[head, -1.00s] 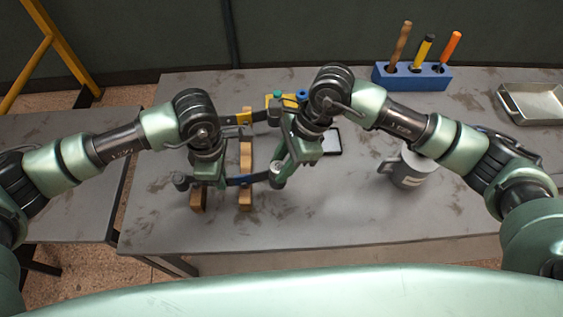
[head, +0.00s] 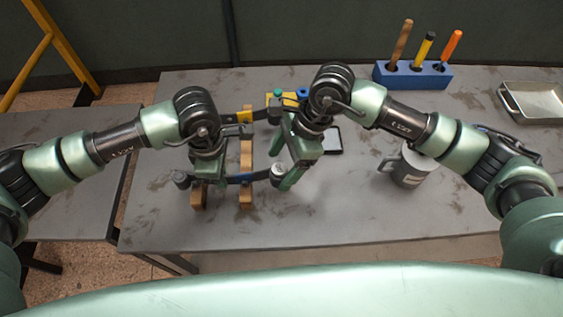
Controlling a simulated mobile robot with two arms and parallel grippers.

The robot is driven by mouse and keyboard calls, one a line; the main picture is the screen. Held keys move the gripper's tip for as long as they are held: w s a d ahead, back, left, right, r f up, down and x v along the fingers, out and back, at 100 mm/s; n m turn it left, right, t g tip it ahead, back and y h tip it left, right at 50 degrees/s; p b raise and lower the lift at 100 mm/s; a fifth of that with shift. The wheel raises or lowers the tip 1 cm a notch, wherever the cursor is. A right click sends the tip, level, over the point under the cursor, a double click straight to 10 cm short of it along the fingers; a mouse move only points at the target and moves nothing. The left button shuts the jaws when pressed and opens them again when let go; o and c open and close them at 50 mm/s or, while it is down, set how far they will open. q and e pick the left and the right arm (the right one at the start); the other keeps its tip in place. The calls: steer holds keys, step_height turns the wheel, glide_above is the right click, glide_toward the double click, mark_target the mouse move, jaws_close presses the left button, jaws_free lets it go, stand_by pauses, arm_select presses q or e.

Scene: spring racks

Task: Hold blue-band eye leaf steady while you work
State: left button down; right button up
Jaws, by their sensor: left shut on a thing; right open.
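The blue-band eye leaf (head: 245,178) is a dark, slightly curved strip with a blue band at its middle. It lies across the wooden rails (head: 246,198), with an eye at each end. My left gripper (head: 207,180) is shut on the leaf near its left end and partly hides it. My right gripper (head: 290,182) is open beside the leaf's right eye (head: 277,171). Its fingers and wrist hide part of that end, and I cannot tell whether they touch it.
A yellow-band leaf (head: 243,117) lies behind, partly hidden by my arms. A grey mug (head: 408,168) stands to the right. A blue block (head: 412,77) holds upright tools at the back, near a metal tray (head: 533,103). The table's front right is clear.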

mark_target(282, 167)
steer(key=shift+r, duration=0.1)
arm_select(q)
steer(key=shift+f, duration=0.1)
arm_select(e)
steer(key=shift+r, duration=3.45)
arm_select(q)
steer(key=c, duration=1.5)
jaws_free()
arm_select(e)
steer(key=shift+w, duration=0.1)
arm_select(q)
step_height(282, 167, up, 12)
